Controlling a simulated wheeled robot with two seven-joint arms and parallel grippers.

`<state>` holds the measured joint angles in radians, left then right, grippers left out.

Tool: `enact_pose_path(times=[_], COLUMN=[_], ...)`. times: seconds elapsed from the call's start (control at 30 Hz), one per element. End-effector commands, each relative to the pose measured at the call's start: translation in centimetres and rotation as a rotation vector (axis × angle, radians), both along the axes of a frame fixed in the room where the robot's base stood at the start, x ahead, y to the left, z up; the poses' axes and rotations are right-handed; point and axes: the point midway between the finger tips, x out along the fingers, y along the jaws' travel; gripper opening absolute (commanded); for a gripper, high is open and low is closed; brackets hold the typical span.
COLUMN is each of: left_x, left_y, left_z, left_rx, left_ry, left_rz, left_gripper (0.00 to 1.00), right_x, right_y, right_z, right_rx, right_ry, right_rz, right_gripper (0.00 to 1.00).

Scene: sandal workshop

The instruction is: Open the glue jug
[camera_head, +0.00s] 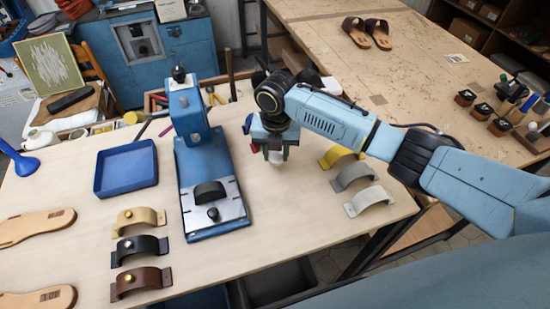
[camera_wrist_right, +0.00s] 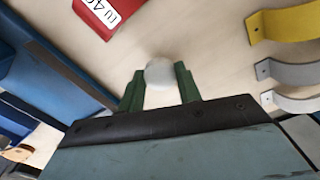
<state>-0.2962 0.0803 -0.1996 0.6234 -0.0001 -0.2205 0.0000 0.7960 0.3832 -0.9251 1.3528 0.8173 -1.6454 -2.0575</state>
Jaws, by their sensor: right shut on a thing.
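My right gripper (camera_head: 275,155) points down over the middle of the table, to the right of the blue press. In the right wrist view its green fingers (camera_wrist_right: 159,88) are shut on a small rounded white thing (camera_wrist_right: 159,72), which may be the glue jug's cap. A little of this white thing also shows under the fingers in the head view (camera_head: 276,160). I cannot make out the jug's body, nor tell whether the white piece sits on it. My left gripper is not in view.
The blue press (camera_head: 205,160) stands close on the left, with a blue tray (camera_head: 126,168) beyond it. Yellow, grey and white straps (camera_head: 352,177) lie to the right. A red block with lettering (camera_wrist_right: 100,12) lies near the gripper. The table front below the gripper is clear.

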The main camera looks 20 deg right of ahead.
Motion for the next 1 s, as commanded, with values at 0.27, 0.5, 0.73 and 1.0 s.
enact_pose_path(times=[0.27, 0.5, 0.73, 1.0], left_x=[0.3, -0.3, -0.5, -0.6], left_y=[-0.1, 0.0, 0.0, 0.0], left_z=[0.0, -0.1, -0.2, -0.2], left_rx=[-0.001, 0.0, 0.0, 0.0], left_ry=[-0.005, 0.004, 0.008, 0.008], left_rz=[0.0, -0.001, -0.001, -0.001], left_gripper=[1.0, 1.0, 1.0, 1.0], right_x=[-0.1, -0.1, -0.1, 0.0], right_y=[0.0, 0.0, 0.0, 0.0], right_z=[-2.9, -3.1, -3.2, -3.1], right_rx=[-0.001, -0.001, -0.001, -0.001], right_ry=[0.001, 0.001, 0.001, 0.001], right_rz=[0.001, 0.0, 0.0, 0.0], right_gripper=[0.07, 0.07, 0.56, 0.56])
